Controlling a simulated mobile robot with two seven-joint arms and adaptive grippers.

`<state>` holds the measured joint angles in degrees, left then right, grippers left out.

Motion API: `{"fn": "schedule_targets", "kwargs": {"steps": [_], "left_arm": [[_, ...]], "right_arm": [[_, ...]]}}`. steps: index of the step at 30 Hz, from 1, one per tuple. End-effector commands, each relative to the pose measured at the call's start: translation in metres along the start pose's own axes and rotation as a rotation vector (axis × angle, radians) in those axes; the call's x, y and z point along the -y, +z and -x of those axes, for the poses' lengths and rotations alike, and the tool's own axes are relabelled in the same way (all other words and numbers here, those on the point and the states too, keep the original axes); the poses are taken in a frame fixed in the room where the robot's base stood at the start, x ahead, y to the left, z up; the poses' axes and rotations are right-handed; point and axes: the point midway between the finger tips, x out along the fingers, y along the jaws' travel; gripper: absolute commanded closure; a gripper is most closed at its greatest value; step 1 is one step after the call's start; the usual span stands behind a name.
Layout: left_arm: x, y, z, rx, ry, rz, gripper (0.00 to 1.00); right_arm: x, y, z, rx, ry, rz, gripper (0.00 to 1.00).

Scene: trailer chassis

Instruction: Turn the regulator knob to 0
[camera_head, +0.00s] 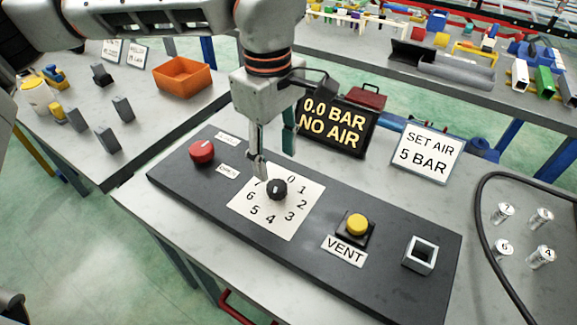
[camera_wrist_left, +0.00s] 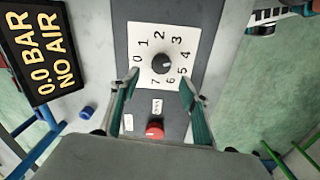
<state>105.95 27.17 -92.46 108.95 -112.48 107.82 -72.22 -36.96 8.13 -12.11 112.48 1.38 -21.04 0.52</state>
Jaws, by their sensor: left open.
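The regulator knob (camera_head: 277,190) is small, round and black, on a white dial plate (camera_head: 247,208) numbered 0 to 7. It also shows in the left wrist view (camera_wrist_left: 163,64). Its pointer mark is too small to read for certain. My left gripper (camera_head: 273,153) hangs over the panel, just behind the dial near the 0 and 7. In the left wrist view its two fingers (camera_wrist_left: 160,84) are spread wide and empty, with the knob centred beyond the tips. I see no contact with the knob. My right gripper is not in view.
The black panel (camera_head: 185,178) also carries a red knob (camera_head: 202,151), a yellow VENT button (camera_head: 357,224) and a square socket (camera_head: 420,254). Behind it stand a display (camera_head: 335,125) reading "0.0 BAR NO AIR" and a "SET AIR 5 BAR" sign (camera_head: 427,153). A black hose (camera_head: 480,225) lies right.

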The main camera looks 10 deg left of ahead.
Motion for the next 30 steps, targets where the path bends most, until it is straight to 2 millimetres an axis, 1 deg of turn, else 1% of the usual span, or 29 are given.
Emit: {"fn": "schedule_targets", "kwargs": {"steps": [5, 12, 16, 21, 29, 30], "left_arm": [[0.001, 0.0, -0.016, 0.0, -0.004, 0.001, 0.55], [0.001, 0.0, -0.054, 0.002, -0.005, 0.001, 0.55], [0.001, 0.0, -0.068, 0.002, -0.002, 0.0, 0.55], [0.001, 0.0, -0.077, 0.001, -0.002, 0.0, 0.55], [0.0, 0.0, -0.078, 0.001, -0.001, 0.0, 0.55], [0.0, 0.0, -0.078, 0.001, -0.001, 0.0, 0.65]], "right_arm": [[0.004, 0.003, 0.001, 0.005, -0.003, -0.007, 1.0], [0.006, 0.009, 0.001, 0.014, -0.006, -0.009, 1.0], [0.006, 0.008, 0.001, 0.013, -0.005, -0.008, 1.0], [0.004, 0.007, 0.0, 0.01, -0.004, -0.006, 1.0], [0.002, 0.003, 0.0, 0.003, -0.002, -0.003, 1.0], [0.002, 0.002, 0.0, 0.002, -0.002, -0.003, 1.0]]}}
